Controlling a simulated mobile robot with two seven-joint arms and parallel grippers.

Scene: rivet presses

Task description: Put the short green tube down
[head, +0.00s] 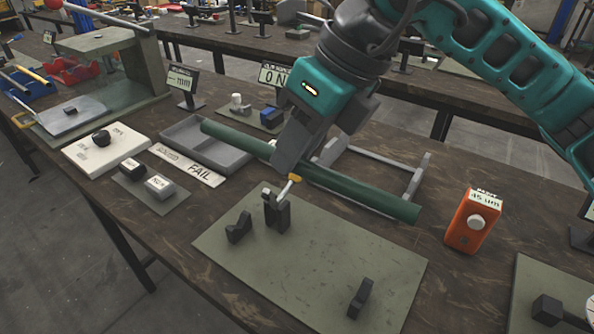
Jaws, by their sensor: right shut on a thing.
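The green tube (360,191) lies slantwise across the middle of the head view, from above the grey tray at the left to beside the orange box. My right gripper (288,158) comes from above and is shut on the tube left of its middle. The fingers hide part of the tube there. A grey frame-like rack (414,178) shows behind and under the tube's right half. I cannot tell whether the tube touches the rack or the tray. My left gripper is not in view.
A green mat (310,255) in front carries black supports and a toggle clamp (277,206) close to the tube. An orange box (472,221) stands near the tube's right end. A grey tray (205,145) and a FAIL plate (187,166) lie left.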

